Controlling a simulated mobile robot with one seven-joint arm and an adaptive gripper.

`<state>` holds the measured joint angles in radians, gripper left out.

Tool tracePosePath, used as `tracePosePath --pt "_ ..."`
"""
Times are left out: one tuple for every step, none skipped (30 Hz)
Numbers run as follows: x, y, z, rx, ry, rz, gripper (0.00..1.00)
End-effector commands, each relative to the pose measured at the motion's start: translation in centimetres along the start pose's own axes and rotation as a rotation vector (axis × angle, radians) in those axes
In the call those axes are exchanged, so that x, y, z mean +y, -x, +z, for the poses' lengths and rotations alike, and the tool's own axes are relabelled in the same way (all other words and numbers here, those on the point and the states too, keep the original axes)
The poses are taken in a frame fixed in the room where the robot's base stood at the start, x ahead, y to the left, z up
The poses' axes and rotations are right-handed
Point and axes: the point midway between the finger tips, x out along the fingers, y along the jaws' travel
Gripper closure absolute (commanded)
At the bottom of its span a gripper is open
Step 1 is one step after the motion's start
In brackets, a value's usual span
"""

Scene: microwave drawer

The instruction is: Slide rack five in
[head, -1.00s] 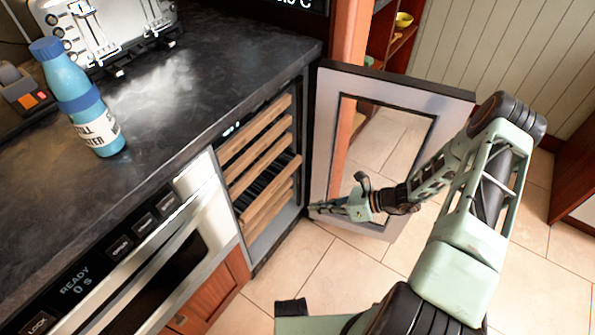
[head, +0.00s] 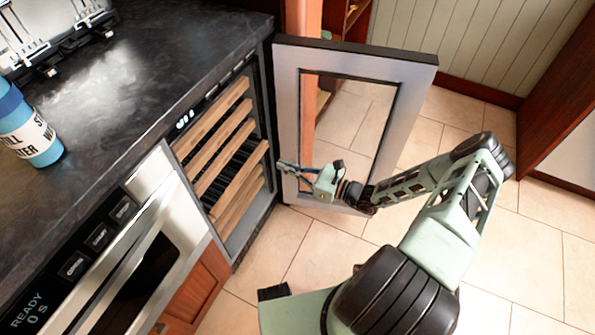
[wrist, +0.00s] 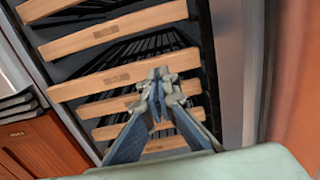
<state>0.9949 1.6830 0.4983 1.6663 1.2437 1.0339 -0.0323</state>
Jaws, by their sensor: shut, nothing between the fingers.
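The wine cooler holds several wood-fronted racks. One rack front (head: 238,180) sticks out past the others, with dark wire behind it. In the wrist view this rack (wrist: 105,78) looks nearest and widest, with racks above and below it set further back. I cannot tell for certain which rack is number five. My gripper (head: 283,166) is shut and empty, just right of the protruding rack's right end, in front of the open door. In the wrist view my gripper (wrist: 157,82) points at the racks and hides part of their fronts. I cannot see contact.
The glass cooler door (head: 285,110) stands open at the right, close behind my gripper. The microwave drawer (head: 150,250) is at the left under the dark counter (head: 150,70). A blue bottle (head: 30,135) stands on the counter. The tiled floor (head: 300,240) in front is clear.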

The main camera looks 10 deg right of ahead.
Motion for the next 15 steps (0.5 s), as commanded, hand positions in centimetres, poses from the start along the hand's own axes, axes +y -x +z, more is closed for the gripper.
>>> tracePosePath --pt "0.1 -1.2 -0.2 -0.001 0.0 0.004 1.0" --pt "0.1 -1.8 -0.2 -0.002 0.0 0.003 1.0" --pt "0.1 -2.6 -0.2 -0.001 -0.001 0.003 1.0" --pt "0.2 -3.1 -0.2 -0.001 -0.001 0.003 1.0" --pt "0.1 -3.6 -0.2 -0.001 -0.001 0.003 1.0" --pt "0.1 -4.3 -0.2 -0.001 -0.001 0.003 1.0" --pt "0.1 -4.7 -0.2 0.0 -0.001 0.002 1.0" --pt "0.1 -5.1 -0.2 0.0 -0.001 0.003 1.0" --pt "0.1 -5.5 -0.2 0.0 -0.001 0.002 1.0" --pt "0.1 -5.8 -0.1 0.0 0.0 0.002 1.0" --pt "0.1 -6.0 -0.1 0.0 0.0 0.002 1.0" --pt "0.1 -6.3 -0.1 0.001 0.0 0.001 1.0" --pt "0.0 -6.4 -0.1 0.001 0.0 0.001 1.0" --pt "0.0 -6.6 -0.1 0.002 -0.001 0.001 1.0" --pt "0.0 -6.7 -0.1 0.002 -0.001 0.001 1.0"
